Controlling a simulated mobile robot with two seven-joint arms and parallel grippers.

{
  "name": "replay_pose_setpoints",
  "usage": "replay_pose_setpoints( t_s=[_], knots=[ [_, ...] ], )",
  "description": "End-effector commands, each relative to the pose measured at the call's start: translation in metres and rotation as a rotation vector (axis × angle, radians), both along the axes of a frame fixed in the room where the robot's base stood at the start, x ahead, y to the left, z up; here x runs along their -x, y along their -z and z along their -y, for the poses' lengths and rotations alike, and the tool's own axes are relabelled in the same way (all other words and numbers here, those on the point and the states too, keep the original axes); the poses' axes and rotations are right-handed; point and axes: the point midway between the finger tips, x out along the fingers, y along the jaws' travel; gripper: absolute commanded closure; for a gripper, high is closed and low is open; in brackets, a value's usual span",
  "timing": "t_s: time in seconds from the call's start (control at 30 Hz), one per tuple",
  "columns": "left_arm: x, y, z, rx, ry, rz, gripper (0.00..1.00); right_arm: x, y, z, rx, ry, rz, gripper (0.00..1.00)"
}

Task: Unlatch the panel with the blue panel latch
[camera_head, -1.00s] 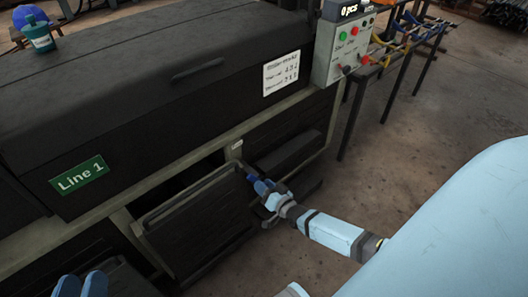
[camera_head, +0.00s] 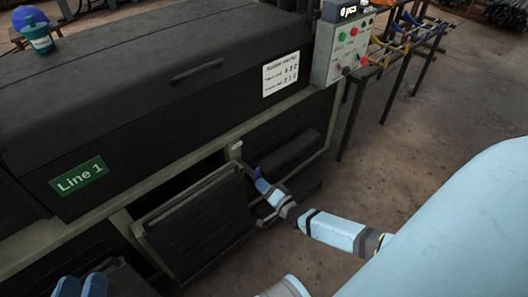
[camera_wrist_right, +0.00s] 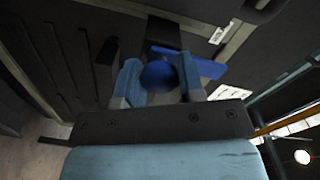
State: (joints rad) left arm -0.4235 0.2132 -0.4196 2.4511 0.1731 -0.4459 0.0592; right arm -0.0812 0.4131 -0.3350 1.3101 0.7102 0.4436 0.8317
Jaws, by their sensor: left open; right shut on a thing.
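The panel (camera_head: 195,225) is a dark ribbed plate in the lower front of the machine, with a dark gap above its top edge. My right gripper (camera_head: 264,188) is at the panel's right side, shut on the blue panel latch. In the right wrist view, the latch's round blue knob (camera_wrist_right: 158,76) sits between the fingers of my right gripper (camera_wrist_right: 160,84), and a flat blue bar (camera_wrist_right: 200,64) extends behind it to the right. In the head view the fingers partly hide the latch. My left gripper (camera_head: 81,286) is open and empty at the bottom left edge, partly cut off.
The machine's large dark cover (camera_head: 150,85) with a "Line 1" sign (camera_head: 79,176) lies above the panel. A control box (camera_head: 345,50) with buttons stands at the upper right, beside a rack (camera_head: 410,40). The floor (camera_head: 400,150) on the right is clear.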

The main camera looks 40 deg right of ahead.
Motion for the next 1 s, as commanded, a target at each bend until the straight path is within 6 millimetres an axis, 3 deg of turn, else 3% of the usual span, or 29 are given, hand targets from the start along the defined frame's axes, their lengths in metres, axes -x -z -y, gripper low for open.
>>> replay_pose_setpoints(
  t_s=[0.37,0.4,0.5,0.83,1.0],
  knots=[
    [0.000,-0.001,0.000,0.005,-0.003,0.000,0.57,0.001,0.001,-0.001,-0.008,0.000,-0.002,1.00],
    [0.000,-0.001,0.000,0.005,-0.002,0.000,0.57,0.001,0.001,-0.001,-0.007,0.000,-0.002,0.60],
    [0.000,-0.001,0.000,0.001,0.000,0.000,0.57,0.001,0.001,-0.001,-0.007,0.000,-0.002,0.39],
    [0.001,0.000,-0.001,-0.009,0.005,0.002,0.57,0.003,0.000,0.000,-0.005,0.000,-0.002,0.39],
    [0.000,-0.015,-0.002,0.007,-0.006,0.033,0.57,0.025,-0.002,0.002,-0.005,0.000,-0.005,0.39]
  ],
)
